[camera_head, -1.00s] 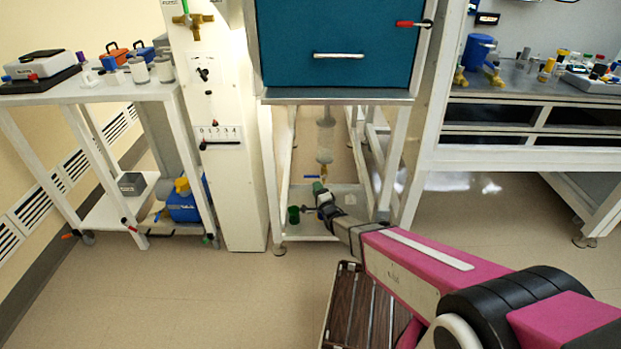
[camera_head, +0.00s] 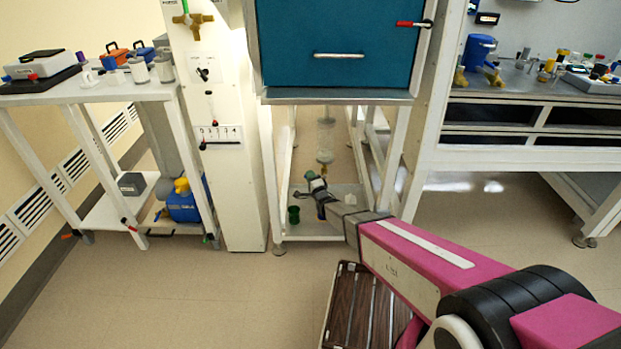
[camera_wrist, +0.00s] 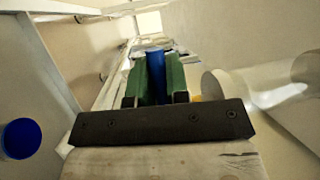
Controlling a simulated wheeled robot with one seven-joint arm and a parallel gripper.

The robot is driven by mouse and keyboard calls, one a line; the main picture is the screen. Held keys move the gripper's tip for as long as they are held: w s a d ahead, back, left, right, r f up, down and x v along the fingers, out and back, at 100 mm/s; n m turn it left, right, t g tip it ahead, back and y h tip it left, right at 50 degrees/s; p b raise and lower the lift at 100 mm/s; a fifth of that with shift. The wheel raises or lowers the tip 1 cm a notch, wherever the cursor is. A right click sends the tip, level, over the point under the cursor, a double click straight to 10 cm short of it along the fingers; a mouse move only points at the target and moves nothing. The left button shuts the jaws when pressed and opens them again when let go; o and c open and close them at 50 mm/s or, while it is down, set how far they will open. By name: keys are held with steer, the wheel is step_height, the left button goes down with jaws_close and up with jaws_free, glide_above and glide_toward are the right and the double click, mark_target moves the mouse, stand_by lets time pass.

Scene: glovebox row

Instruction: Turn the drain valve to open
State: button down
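The drain valve hangs on the clear drain line below the teal glovebox. In the head view my gripper (camera_head: 314,182) is at the valve and hides its blue lever. In the wrist view the blue lever (camera_wrist: 155,76) stands between my two green fingers (camera_wrist: 156,88) and fills the gap between them. The fingers appear closed against its sides. A bit of the yellow valve body (camera_wrist: 195,98) shows just right of the fingers, beside the pale, translucent pipe (camera_wrist: 245,88).
The teal glovebox (camera_head: 335,45) stands above on a white frame with legs (camera_head: 392,155) either side of my arm. A white panel column (camera_head: 225,190) is on the left.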

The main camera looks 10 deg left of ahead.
steer(key=shift+f+n, duration=0.15)
steer(key=shift+n, duration=0.15)
steer(key=d+f+n+g+h, duration=0.3)
steer(key=f+n+g, duration=0.1)
steer(key=n, duration=0.7)
steer(key=shift+w+d+f+h, duration=0.4)
steer(key=shift+w+f, duration=0.05)
steer(key=shift+f, duration=0.35)
steer(key=c, duration=1.1)
jaws_free()
